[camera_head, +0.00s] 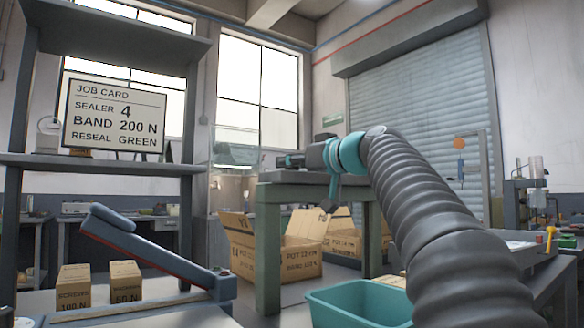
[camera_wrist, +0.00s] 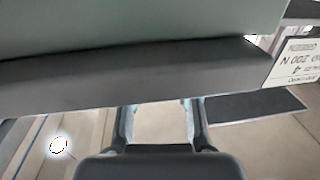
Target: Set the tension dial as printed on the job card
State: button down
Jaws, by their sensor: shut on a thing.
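The job card (camera_head: 115,117) stands on the shelf at the left and reads sealer 4, band 200 N, reseal green. My gripper (camera_head: 283,161) is at the end of my arm, beside the grey-green table (camera_head: 300,177). In the wrist view my gripper (camera_wrist: 160,112) has two fingers with a gap between them. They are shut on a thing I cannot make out. A large slab with a dark edge (camera_wrist: 140,80) crosses in front of the fingertips. I cannot pick out the tension dial.
A blue-grey sloping lever (camera_head: 145,250) lies at the lower left, beside two small cartons (camera_head: 74,288) (camera_head: 125,281). Open cardboard boxes (camera_head: 300,262) stand behind the table's front leg. A teal bin (camera_head: 360,305) is at the front. A grey bench (camera_head: 545,262) is at the right.

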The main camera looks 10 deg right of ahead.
jog(key=shift+a+r+m+t+h+p, duration=0.15)
jog(key=shift+m+t+h+p, duration=0.5)
jog(key=shift+m+h, duration=1.1)
jog(key=shift+t+h, duration=0.25)
jog(key=shift+h, duration=0.5)
jog(key=shift+m+h+p, duration=0.55)
jog(key=shift+h+p, duration=0.45)
jog(key=shift+p, duration=0.1)
jog(key=shift+m+h+p, duration=0.6)
jog(key=shift+h+p, duration=0.25)
jog(key=shift+h, duration=0.05)
jog(key=c, duration=0.8)
grip_release()
jog(key=s, duration=1.2)
